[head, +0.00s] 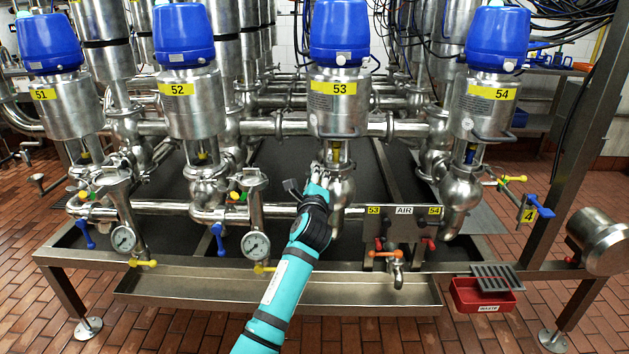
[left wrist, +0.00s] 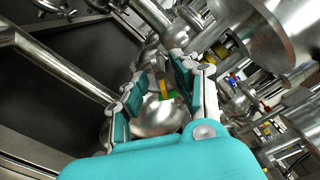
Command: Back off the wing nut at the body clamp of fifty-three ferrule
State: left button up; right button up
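The valve labelled 53 (head: 340,108) stands upright at centre in the head view, with a blue cap and a rounded steel lower body (head: 342,190). My left gripper (head: 321,172) is at the front left of this valve, just below its yellow-marked stem (head: 335,152). In the left wrist view my gripper (left wrist: 158,92) is open, its two teal-padded fingers apart. A shiny rounded steel body (left wrist: 160,118) shows between or behind the fingers; contact cannot be told. The clamp and its wing nut cannot be made out, partly behind my gripper. My right gripper is in neither view.
Valves 52 (head: 190,105) and 54 (head: 482,108) stand on either side. A small AIR panel (head: 403,228) with a tap is right of my forearm. Horizontal pipes run behind, and a steel tray (head: 200,285) lies below. A red bin (head: 470,297) is at the lower right.

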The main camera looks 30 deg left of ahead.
pick_arm(q)
grip_shut()
